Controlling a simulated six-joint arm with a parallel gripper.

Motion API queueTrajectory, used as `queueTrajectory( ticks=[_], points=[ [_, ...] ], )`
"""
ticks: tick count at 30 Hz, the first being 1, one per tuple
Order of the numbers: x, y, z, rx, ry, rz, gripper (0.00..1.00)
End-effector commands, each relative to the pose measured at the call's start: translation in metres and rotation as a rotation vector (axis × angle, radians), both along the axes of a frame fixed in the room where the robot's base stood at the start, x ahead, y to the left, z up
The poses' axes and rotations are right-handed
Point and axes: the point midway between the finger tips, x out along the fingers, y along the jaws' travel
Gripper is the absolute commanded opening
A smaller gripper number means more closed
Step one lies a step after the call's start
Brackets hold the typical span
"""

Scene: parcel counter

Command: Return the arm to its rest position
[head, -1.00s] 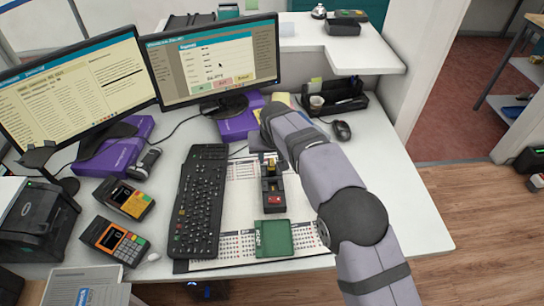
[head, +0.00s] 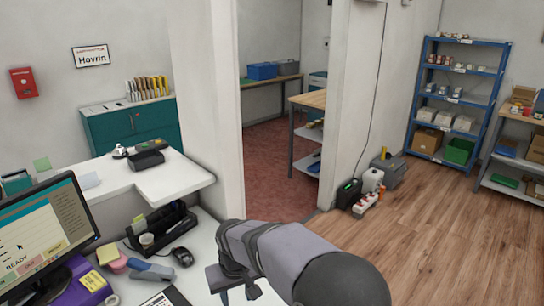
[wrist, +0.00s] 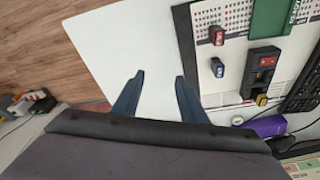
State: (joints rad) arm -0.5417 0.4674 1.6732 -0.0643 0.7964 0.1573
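In the wrist view my gripper (wrist: 158,82) has its two dark blue fingers spread apart with only bare white counter (wrist: 125,45) between and beyond them, so it is open and empty. In the head view my arm reaches in from the bottom right, and my gripper (head: 222,284) shows only partly, over the right part of the white counter.
Near the gripper are a mouse (head: 183,257), a black desk organizer (head: 160,229) and a monitor (head: 45,240). The wrist view shows a black-and-red device (wrist: 261,72), a green pad (wrist: 272,15) and small red and blue items. Open wooden floor (head: 440,230) lies to the right.

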Motion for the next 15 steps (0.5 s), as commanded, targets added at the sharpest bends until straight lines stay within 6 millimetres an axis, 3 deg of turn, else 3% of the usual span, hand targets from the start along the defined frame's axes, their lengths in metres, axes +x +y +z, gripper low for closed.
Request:
queueTrajectory(
  ticks=[1,6,10,15],
  points=[
    [-0.008,-0.033,0.008,-0.007,0.016,-0.043,0.39],
    [-0.054,-0.125,0.016,-0.023,0.077,-0.171,0.39],
    [-0.101,-0.18,0.017,-0.029,0.121,-0.261,0.39],
    [-0.159,-0.222,0.013,-0.028,0.171,-0.354,0.39]
  ],
)
